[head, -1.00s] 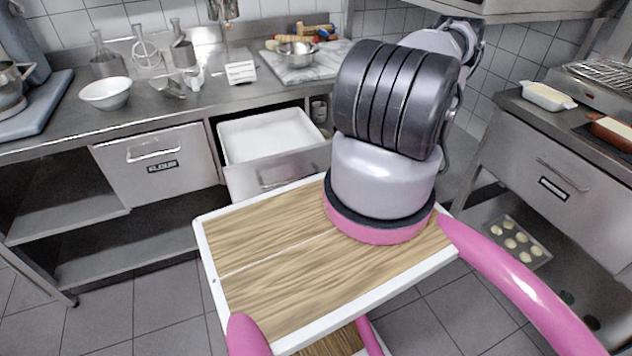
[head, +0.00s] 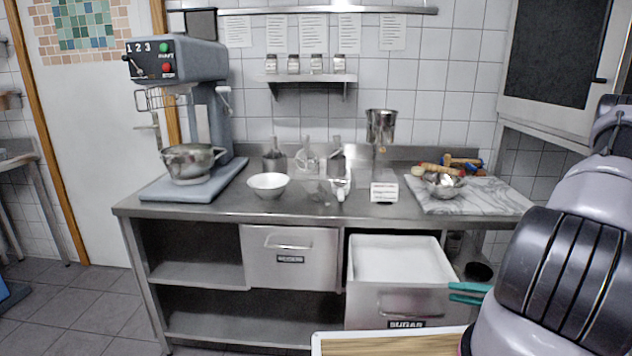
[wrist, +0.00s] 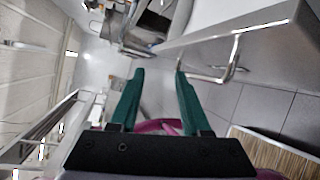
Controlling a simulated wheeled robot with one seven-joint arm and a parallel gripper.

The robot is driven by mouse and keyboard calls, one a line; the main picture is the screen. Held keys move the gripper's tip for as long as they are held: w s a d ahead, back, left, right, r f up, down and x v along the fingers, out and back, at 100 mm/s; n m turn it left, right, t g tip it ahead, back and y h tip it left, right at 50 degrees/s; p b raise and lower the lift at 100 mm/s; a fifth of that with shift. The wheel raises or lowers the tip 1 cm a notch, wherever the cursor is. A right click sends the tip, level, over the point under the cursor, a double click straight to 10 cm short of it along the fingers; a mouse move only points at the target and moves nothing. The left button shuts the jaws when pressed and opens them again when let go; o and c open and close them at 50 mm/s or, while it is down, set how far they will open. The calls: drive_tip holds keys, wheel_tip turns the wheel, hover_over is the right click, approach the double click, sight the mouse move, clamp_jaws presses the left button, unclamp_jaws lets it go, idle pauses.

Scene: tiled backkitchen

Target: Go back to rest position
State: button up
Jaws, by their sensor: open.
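My gripper (head: 468,292) shows at the lower right in the head view, its teal fingers beside the right edge of the open sugar drawer (head: 395,303). In the wrist view my gripper (wrist: 158,74) has its two green fingers apart, with nothing between them. A drawer front with a metal handle (wrist: 232,62) lies just beyond the right finger there. My arm fills the right side of the head view and hides part of the counter's right end.
A steel counter (head: 225,209) holds a mixer (head: 195,85), a white bowl (head: 268,184) and a marble board (head: 490,195) with a metal bowl. The drawer (head: 290,262) to the left is shut.

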drive_tip(key=w+a+r+n+g+h, duration=0.1)
drive_tip(key=a+r+n+g+h, duration=0.25)
drive_tip(key=r+n, duration=0.75)
drive_tip(key=w+a+r+n+g+h, duration=0.1)
drive_tip(key=a+r+n+g+h, duration=0.3)
drive_tip(key=r+n, duration=0.7)
drive_tip(key=s+a+r+n+t+h, duration=0.1)
drive_tip(key=s+r+n+t, duration=0.1)
drive_tip(key=r+n, duration=0.2)
drive_tip(key=s+a+r+n+t+h, duration=0.1)
drive_tip(key=r+n, duration=0.3)
drive_tip(key=r, duration=0.6)
drive_tip(key=s+a+r+n+t+h, duration=0.1)
drive_tip(key=s+r+n+t+h, duration=0.1)
drive_tip(key=r, duration=0.5)
drive_tip(key=shift+s+a+n+t, duration=0.35)
drive_tip(key=shift+s+n+t, duration=0.45)
drive_tip(key=shift+n, duration=0.4)
